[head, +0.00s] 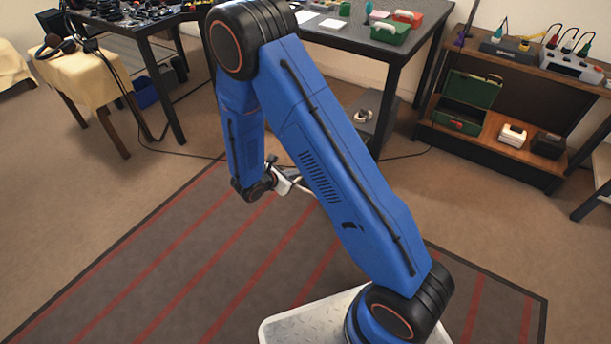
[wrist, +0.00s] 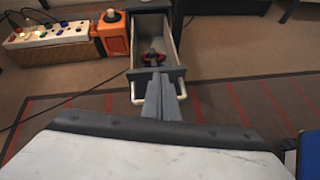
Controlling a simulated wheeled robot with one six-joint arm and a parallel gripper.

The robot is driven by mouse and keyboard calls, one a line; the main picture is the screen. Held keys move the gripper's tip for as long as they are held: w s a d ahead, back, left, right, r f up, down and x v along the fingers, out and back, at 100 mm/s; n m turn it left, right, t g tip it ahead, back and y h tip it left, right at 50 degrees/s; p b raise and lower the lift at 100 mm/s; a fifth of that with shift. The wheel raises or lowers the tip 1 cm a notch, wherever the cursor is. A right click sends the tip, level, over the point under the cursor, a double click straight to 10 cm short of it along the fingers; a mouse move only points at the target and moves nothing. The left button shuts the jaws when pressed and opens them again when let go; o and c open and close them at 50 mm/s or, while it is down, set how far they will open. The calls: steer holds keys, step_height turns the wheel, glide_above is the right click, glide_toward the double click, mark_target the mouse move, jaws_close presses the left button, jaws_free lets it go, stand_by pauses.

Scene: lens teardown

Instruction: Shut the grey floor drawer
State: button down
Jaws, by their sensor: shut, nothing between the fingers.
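The grey floor drawer (wrist: 132,52) stands open in the wrist view, with its interior showing from above. A small red and dark object (wrist: 153,57) lies inside it. A pale handle (wrist: 182,90) sticks out from its front, toward me. My gripper (wrist: 156,78) is shut and empty. Its fingertips overlap the middle of the drawer front, between the handle's two ends; I cannot tell whether they touch. In the head view my gripper is low over the striped rug, partly hidden by my blue arm, which also hides the drawer's front area.
An orange box (wrist: 113,38) and a white power strip (wrist: 48,34) lie left of the drawer. A dark cable crosses the floor there. Table legs (head: 164,90) stand behind, and a wooden shelf (head: 500,148) is at the right. The striped rug (head: 190,260) is largely clear.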

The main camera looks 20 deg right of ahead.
steer(key=a+f+n+t, duration=0.1)
steer(key=a+f+n, duration=0.2)
steer(key=f, duration=0.4)
steer(key=w+r+x, duration=0.1)
steer(key=x, duration=1.2)
steer(key=shift+w+y, duration=0.4)
steer(key=shift+w, duration=0.1)
steer(key=shift+d, duration=0.15)
steer(key=w+d, duration=1)
steer(key=d, duration=0.3)
steer(key=w+d, duration=1)
steer(key=d, duration=0.3)
steer(key=shift+w, duration=0.2)
